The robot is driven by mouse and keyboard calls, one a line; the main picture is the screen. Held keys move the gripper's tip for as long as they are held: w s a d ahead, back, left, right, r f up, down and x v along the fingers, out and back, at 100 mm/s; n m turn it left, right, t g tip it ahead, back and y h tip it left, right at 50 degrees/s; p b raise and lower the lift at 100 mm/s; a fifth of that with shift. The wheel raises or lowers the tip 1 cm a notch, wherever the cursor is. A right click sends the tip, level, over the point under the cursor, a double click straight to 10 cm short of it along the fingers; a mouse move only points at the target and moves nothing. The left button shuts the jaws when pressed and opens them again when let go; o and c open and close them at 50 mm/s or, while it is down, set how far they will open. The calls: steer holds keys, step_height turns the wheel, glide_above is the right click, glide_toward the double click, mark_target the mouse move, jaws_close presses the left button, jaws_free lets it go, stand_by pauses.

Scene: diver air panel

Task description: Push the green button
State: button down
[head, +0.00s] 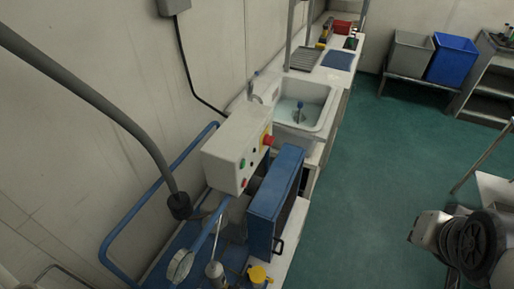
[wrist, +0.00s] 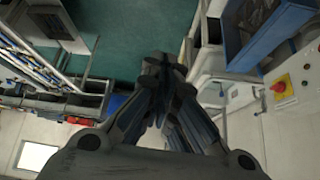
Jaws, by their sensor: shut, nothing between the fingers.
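The green button (head: 242,163) is a small round button on the front end of a white control box (head: 225,150), above a small red button (head: 244,182). A large red knob on a yellow base (head: 267,140) sits on the box's right side.
A blue open case (head: 273,200) stands just right of the box. A blue rail (head: 150,195) and a thick grey pipe (head: 110,110) are on its left. A sink (head: 300,105) lies behind. The green floor (head: 370,170) to the right is mostly clear.

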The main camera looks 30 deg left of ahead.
mark_target(243, 164)
steer(key=w+a+f+t+y+p, duration=0.3)
steer(key=w+a+f+y, duration=0.15)
steer(key=w+a, duration=0.95)
steer(key=s+a+f+y+p, duration=0.2)
steer(key=a+f+y, duration=0.1)
steer(key=a, duration=0.5)
steer(key=s+a+f+y+p, duration=0.1)
steer(key=s+a+f+y, duration=0.2)
steer(key=a, duration=0.5)
steer(key=shift+f+m+g+y+p, duration=0.3)
steer(key=shift+f+m+y+p, duration=0.1)
steer(key=shift+f+y, duration=0.4)
steer(key=a, duration=0.8)
steer(key=shift+s+a, duration=0.4)
steer(key=shift+a+f, duration=0.1)
steer(key=shift+a, duration=0.05)
